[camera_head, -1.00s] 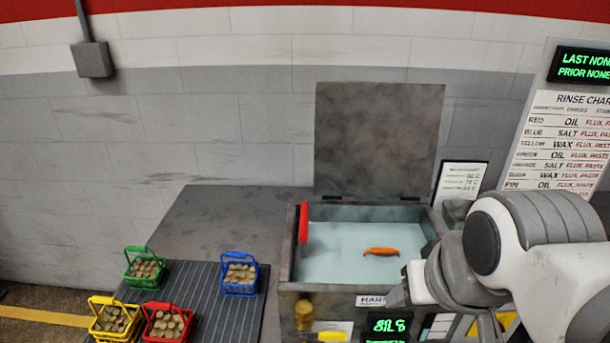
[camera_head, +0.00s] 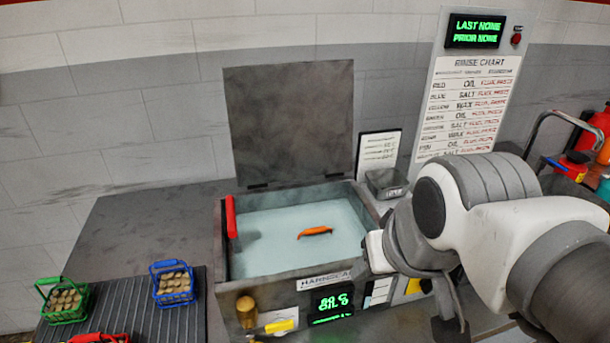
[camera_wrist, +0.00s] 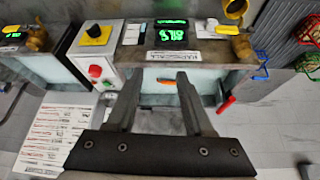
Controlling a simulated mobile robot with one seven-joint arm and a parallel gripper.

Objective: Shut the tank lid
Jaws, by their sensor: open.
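The tank (camera_head: 262,290) is a grey box with pale liquid inside. Its dark square lid (camera_head: 290,120) stands up at the tank's back edge, open. A red bar (camera_head: 231,216) stands at the left rim; it also shows in the wrist view (camera_wrist: 226,103). An orange curved handle (camera_head: 315,231) shows over the liquid, and what it belongs to is hidden. My gripper (camera_wrist: 155,78) is open and empty in the wrist view, pointing towards the tank's front, which appears upside down there. My arm stands to the right of the tank in the head view, apart from the lid.
Green (camera_head: 62,300) and blue (camera_head: 174,283) baskets of brown pieces stand on a ribbed mat at left. A brass knob (camera_head: 246,306) and a green display (camera_head: 332,302) are on the tank front. A small grey bin (camera_head: 386,183) and a rinse chart (camera_head: 468,105) are at right.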

